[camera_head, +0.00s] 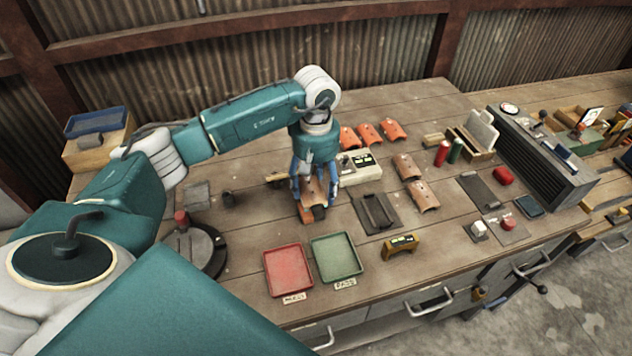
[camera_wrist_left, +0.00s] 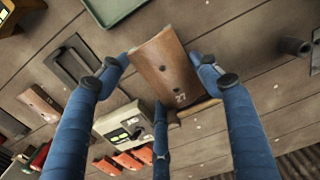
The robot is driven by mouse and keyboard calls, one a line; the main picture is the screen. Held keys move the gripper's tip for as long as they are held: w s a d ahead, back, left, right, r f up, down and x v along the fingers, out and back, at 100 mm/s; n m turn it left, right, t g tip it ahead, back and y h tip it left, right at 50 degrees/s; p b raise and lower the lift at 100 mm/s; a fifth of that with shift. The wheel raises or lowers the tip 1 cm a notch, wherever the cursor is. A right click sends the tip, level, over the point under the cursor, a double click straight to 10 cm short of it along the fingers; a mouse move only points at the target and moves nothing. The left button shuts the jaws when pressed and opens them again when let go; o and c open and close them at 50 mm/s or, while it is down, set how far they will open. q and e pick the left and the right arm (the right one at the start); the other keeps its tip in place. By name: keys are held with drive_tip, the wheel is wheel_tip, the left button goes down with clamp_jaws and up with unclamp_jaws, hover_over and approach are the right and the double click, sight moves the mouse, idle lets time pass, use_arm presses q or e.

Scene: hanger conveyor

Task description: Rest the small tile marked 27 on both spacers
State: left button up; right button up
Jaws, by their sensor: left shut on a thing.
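The small tile marked 27 is brown and slightly curved. It shows between the blue fingers of my left gripper (camera_head: 314,190) in the head view, and the mark is readable on the tile (camera_wrist_left: 178,80) in the left wrist view. My left gripper (camera_wrist_left: 168,88) is shut on this tile, with fingers at both sides. My right gripper is not in view.
A red tray (camera_head: 289,270) and a green tray (camera_head: 336,257) lie in front. A dark frame (camera_head: 377,211) and a boxy device (camera_head: 361,168) stand right of the gripper. Several orange tiles (camera_head: 370,133) lie behind. A round dark turntable (camera_head: 196,248) stands left.

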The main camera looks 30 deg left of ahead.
sight(316, 207)
use_arm(q)
wheel_tip(316, 207, down, 5)
drive_tip(key=shift+r+b, duration=0.2)
drive_tip(key=shift+b, duration=1)
drive_tip(key=shift+f+b, duration=0.35)
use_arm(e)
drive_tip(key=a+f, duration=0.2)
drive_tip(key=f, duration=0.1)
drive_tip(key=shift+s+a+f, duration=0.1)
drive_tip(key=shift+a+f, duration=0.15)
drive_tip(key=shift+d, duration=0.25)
use_arm(q)
drive_tip(key=o, duration=1.3)
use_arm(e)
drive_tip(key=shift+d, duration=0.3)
use_arm(q)
drive_tip(key=shift+r, duration=0.1)
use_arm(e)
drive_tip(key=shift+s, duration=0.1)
use_arm(q)
wheel_tip(316, 207, up, 12)
drive_tip(key=shift+f, duration=0.1)
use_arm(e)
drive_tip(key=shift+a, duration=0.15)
